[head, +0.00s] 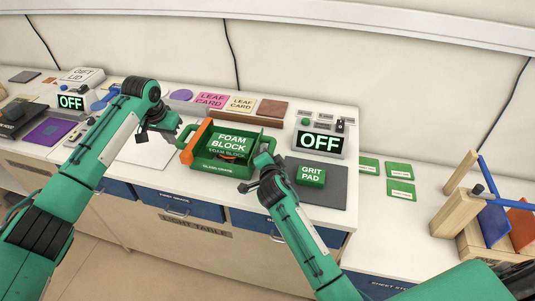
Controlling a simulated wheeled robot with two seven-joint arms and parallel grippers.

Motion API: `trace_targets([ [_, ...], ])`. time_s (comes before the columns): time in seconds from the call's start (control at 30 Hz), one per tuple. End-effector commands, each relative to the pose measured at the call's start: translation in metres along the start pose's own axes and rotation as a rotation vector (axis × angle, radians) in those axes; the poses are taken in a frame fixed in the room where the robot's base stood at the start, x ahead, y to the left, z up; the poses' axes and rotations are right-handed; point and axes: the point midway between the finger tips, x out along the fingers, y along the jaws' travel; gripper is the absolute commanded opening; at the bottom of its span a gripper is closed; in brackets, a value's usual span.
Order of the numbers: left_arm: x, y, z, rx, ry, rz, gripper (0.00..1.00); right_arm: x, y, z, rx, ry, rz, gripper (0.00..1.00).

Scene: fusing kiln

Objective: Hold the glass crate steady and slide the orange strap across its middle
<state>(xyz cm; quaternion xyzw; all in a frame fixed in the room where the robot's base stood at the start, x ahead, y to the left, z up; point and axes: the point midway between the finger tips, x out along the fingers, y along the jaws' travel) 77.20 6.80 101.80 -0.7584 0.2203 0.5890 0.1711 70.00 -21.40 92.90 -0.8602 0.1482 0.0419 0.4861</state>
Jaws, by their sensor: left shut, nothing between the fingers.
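The green glass crate (218,167) stands on the light table, with a green handle at each end. A green foam block (231,142) lies in it. The orange strap (197,142) lies over the crate's left end, left of its middle. My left gripper (160,134) is shut and empty, just left of the crate's left handle; I cannot tell whether they touch. My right gripper (252,186) is low at the crate's front right corner. Its fingers are small and dark, so its opening and any contact are unclear.
A green grit pad (311,175) lies on a dark mat (329,190) right of the crate. An OFF display box (320,142) stands behind it. Leaf cards (212,101) lie behind the crate. A wooden rack (470,215) stands far right.

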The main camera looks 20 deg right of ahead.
Motion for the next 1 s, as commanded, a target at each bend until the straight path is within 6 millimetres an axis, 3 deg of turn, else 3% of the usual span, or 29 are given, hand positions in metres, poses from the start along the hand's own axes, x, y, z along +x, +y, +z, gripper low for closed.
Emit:
trace_targets([
  [0.27,0.002,0.000,0.001,0.000,0.000,0.000,0.00,0.000,0.003,0.002,-0.003,-0.002,0.004,0.05],
  [1.0,0.038,0.000,0.010,-0.001,-0.002,0.001,0.00,0.000,0.003,0.002,-0.003,-0.002,0.004,0.05],
])
